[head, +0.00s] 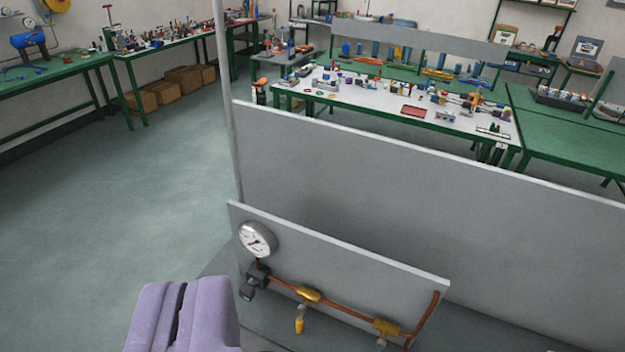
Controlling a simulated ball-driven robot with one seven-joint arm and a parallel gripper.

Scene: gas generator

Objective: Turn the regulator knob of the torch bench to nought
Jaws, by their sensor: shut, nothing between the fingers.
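The torch bench's grey panel (345,255) stands in the lower middle of the head view. A round white dial gauge (257,240) is mounted at its left end; its reading is too small to tell. Below the gauge is a dark regulator body (259,273) with a dark knob (247,292) sticking out toward me. The knob's setting cannot be read. My gripper (184,285), purple with two fingers, is at the bottom edge, left of the knob and apart from it in the picture. It is shut and empty.
A copper pipe (355,314) runs right from the regulator through a brass valve with a yellow handle (299,322) and a second brass valve (386,327). A taller grey board (420,185) and a pole (229,120) stand behind. Open floor (130,190) lies left.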

